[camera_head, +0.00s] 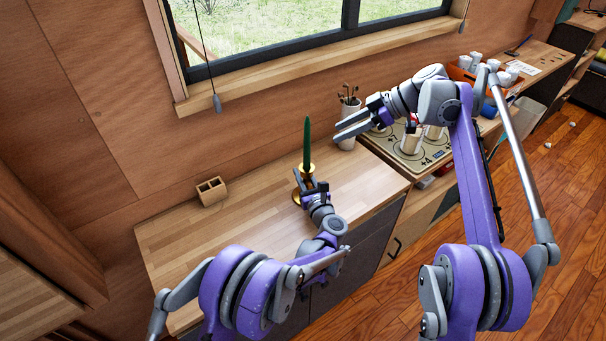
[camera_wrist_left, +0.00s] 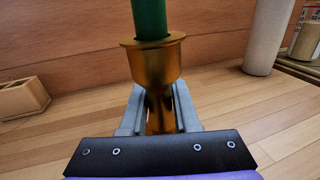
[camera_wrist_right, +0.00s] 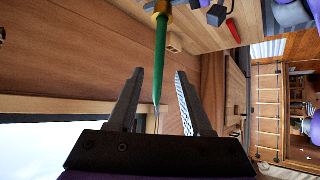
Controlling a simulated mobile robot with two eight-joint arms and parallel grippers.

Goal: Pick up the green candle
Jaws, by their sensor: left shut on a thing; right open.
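The green candle (camera_head: 307,143) stands upright in a brass candle holder (camera_head: 308,169) on the wooden counter. In the left wrist view the lower end of the candle (camera_wrist_left: 149,18) sits in the holder's cup (camera_wrist_left: 152,62). My left gripper (camera_head: 304,186) is shut on the holder's stem, below the cup. My right gripper (camera_head: 338,131) is open and empty, to the right of the candle in the head view. In the right wrist view the candle (camera_wrist_right: 160,58) shows beyond and between the open fingers (camera_wrist_right: 158,98). The holder's base is partly hidden by my left gripper.
A small wooden block with slots (camera_head: 211,192) stands left on the counter (camera_head: 180,240). A white cup with brushes (camera_head: 348,108) stands at the back right. Beyond it are a patterned board (camera_head: 412,160) with jars and an orange crate (camera_head: 459,72). The counter's left half is mostly clear.

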